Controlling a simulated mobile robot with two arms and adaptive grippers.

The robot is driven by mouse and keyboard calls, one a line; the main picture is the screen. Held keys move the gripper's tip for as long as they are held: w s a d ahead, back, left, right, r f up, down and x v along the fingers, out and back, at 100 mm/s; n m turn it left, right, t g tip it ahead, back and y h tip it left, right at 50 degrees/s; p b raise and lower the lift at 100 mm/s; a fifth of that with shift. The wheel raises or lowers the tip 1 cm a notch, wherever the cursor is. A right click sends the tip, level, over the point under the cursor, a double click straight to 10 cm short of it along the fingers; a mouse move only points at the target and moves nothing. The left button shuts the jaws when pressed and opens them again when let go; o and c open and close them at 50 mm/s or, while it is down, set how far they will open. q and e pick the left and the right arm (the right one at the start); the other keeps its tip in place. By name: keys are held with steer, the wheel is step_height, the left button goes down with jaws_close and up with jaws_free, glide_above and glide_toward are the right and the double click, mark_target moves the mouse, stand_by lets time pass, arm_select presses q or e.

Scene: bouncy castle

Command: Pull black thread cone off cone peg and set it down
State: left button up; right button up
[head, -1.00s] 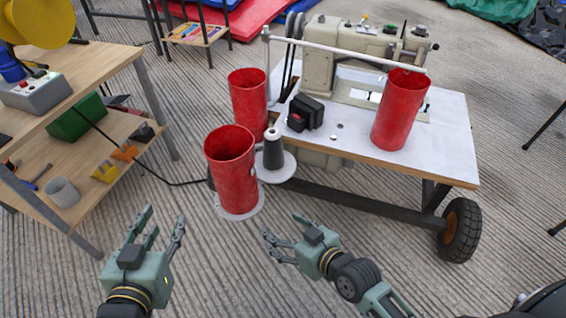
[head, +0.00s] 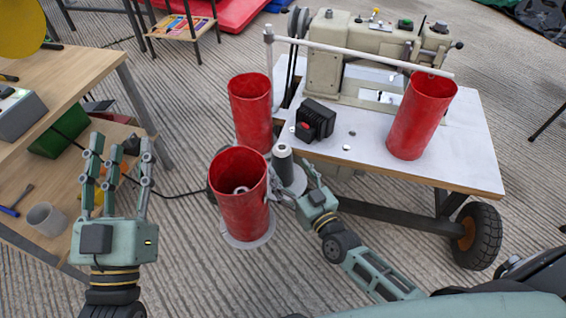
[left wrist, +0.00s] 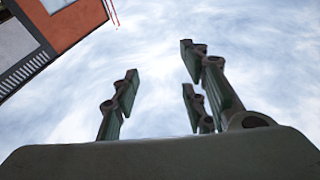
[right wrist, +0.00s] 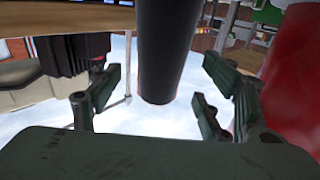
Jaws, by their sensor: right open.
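The black thread cone (head: 285,169) stands upright on a pale round disc (head: 298,183) by the left end of the sewing table, with a light tip at its top. The peg inside it is hidden. My right gripper (head: 292,184) is beside the cone, low near the disc. In the right wrist view the dark cone (right wrist: 164,48) stands between the spread fingers (right wrist: 165,95), and I see no clear contact. My left gripper (head: 118,165) is open, empty and raised at the left. Its spread fingers show against sky in the left wrist view (left wrist: 165,90).
A red cylinder (head: 240,200) on a pale disc stands close left of the cone; it fills the right of the right wrist view (right wrist: 297,75). Another red cylinder (head: 250,108) is behind. A third (head: 422,118) stands on the sewing table (head: 460,165). A wooden shelf (head: 85,75) is at left.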

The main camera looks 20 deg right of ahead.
mark_target(287, 168)
steer(key=w, duration=0.2)
steer(key=w+b, duration=0.1)
steer(key=w, duration=0.1)
steer(key=shift+a+f, duration=0.1)
steer(key=shift+a, duration=0.3)
arm_select(q)
steer(key=s+r+t+h, duration=0.1)
steer(key=s+r+t, duration=0.2)
steer(key=r, duration=0.2)
steer(key=shift+s+a+r+t, duration=0.15)
steer(key=shift+s+r+t, duration=0.15)
steer(key=shift+s+t, duration=0.1)
arm_select(e)
steer(key=shift+w+a, duration=0.1)
steer(key=shift+w, duration=0.4)
steer(key=shift+c, duration=0.3)
